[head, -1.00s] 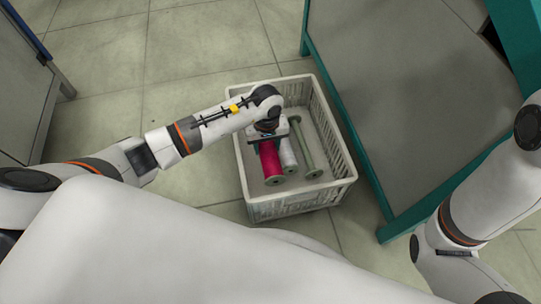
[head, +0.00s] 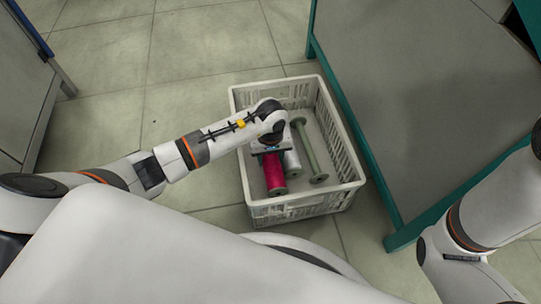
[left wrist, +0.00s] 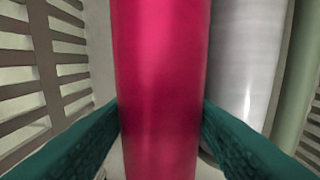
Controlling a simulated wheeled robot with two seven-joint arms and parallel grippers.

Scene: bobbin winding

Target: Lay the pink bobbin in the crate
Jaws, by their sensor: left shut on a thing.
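The pink bobbin (head: 274,174) is inside the pale crate (head: 312,204), near its left side in the head view. My left gripper (head: 271,151) reaches down into the crate from above and is shut on the bobbin. In the left wrist view the pink bobbin (left wrist: 160,60) runs upright through the picture, with a green finger pressed to each side (left wrist: 162,112). Whether the bobbin touches the crate floor cannot be told. My right gripper is out of view; only part of that arm shows.
A white bobbin (head: 292,165) lies beside the pink one, partly hidden by my gripper. An empty green bobbin (head: 310,152) lies right of it. A grey cabinet with teal edges (head: 420,90) stands close to the crate's right. Tiled floor (head: 190,90) is clear behind left.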

